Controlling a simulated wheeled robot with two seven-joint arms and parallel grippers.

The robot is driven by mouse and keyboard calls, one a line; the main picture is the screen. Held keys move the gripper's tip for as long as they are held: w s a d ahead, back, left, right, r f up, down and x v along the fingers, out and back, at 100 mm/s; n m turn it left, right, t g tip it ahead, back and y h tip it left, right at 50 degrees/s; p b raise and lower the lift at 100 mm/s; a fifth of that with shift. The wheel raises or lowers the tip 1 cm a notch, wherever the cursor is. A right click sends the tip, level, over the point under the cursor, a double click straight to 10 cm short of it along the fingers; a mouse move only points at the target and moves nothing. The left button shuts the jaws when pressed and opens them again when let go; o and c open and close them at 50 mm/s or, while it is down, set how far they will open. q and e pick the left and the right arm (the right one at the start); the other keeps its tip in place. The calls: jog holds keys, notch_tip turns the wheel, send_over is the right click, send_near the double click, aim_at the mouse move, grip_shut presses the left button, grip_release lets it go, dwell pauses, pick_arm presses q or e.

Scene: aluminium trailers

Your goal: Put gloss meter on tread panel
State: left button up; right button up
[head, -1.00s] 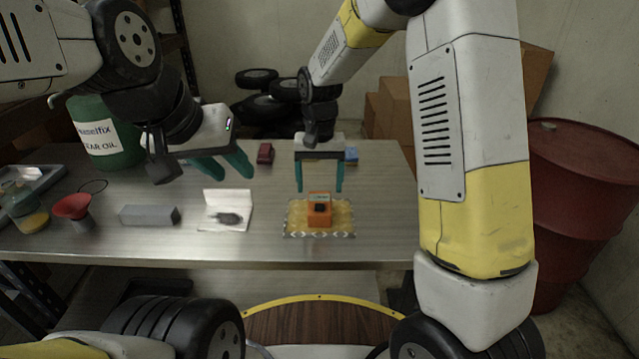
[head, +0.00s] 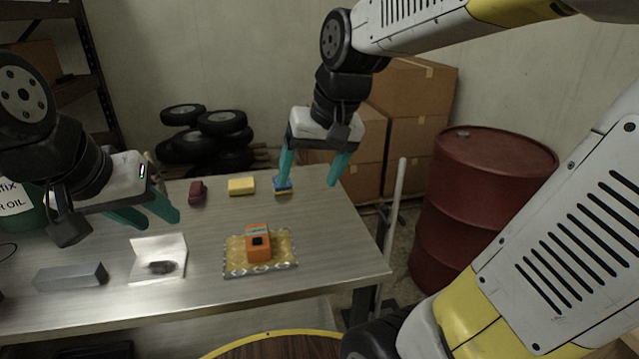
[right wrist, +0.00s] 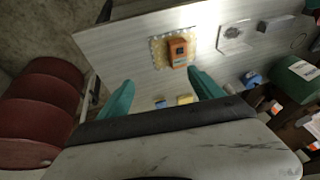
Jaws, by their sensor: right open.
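The gloss meter (head: 258,243), an orange box with a dark spot, sits on the tread panel (head: 234,268), a yellowish plate with a patterned edge on the metal table. Both also show in the right wrist view, the gloss meter (right wrist: 178,52) on the panel (right wrist: 157,58). My right gripper (head: 314,181) is open and empty, raised behind and to the right of the panel, apart from the meter. It also shows in the right wrist view (right wrist: 160,95). My left gripper (head: 150,218) hangs over the table's left part, away from the meter; its jaw opening is unclear.
On the table (head: 340,250) are a grey bar (head: 70,277), a white angled stand (head: 150,262) with a dark item, and red (head: 197,193), yellow (head: 241,186) and blue (head: 283,185) blocks. A red drum (head: 480,200) and cartons (head: 410,100) stand beyond the right edge.

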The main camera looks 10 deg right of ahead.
jog(key=s+d+t, duration=0.2)
jog(key=s+d, duration=0.1)
jog(key=s, duration=0.4)
jog(key=shift+s, duration=0.2)
jog(key=shift+r, duration=0.15)
dwell(1.1)
